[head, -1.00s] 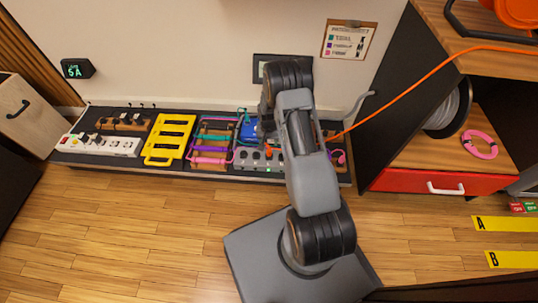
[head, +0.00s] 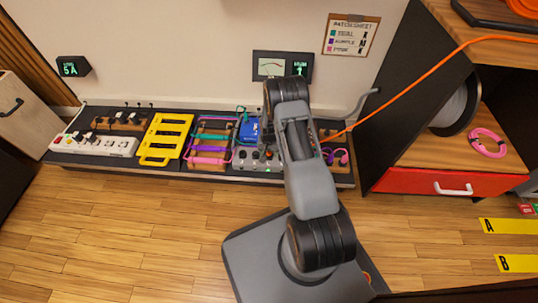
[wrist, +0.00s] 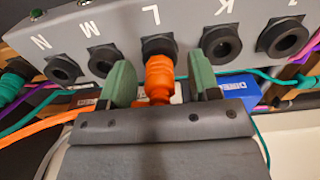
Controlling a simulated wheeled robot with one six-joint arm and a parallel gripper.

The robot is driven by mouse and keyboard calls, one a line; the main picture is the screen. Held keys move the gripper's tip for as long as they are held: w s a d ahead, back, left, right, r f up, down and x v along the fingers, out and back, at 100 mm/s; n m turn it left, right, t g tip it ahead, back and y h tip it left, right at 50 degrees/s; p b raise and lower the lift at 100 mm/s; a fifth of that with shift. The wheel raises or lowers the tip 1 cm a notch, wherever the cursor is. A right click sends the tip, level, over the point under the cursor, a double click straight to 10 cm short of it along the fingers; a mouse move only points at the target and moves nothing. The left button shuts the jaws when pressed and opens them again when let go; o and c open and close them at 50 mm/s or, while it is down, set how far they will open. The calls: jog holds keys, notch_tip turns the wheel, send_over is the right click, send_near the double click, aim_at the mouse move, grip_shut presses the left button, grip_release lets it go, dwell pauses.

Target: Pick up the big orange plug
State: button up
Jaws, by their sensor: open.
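The big orange plug (wrist: 158,80) sits in the grey socket panel (wrist: 112,24), in the black socket under the letter L. Its orange cable (wrist: 40,130) runs off to the left in the wrist view. My gripper (wrist: 163,82) is open, with one green finger on each side of the plug. Gaps show between the fingers and the plug. In the head view my arm covers the gripper and most of the panel's right part, so I cannot make out the plug clearly there.
Empty black sockets (wrist: 221,42) flank the plug closely. A blue box (wrist: 238,88) and teal cables lie behind. In the head view, a yellow rack (head: 163,137) and white power strip (head: 95,146) stand left. An orange cable (head: 420,85) stretches right toward the wooden shelf unit (head: 445,150).

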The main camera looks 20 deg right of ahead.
jog(key=shift+r, duration=0.1)
jog(key=c, duration=1)
jog(key=shift+r, duration=0.1)
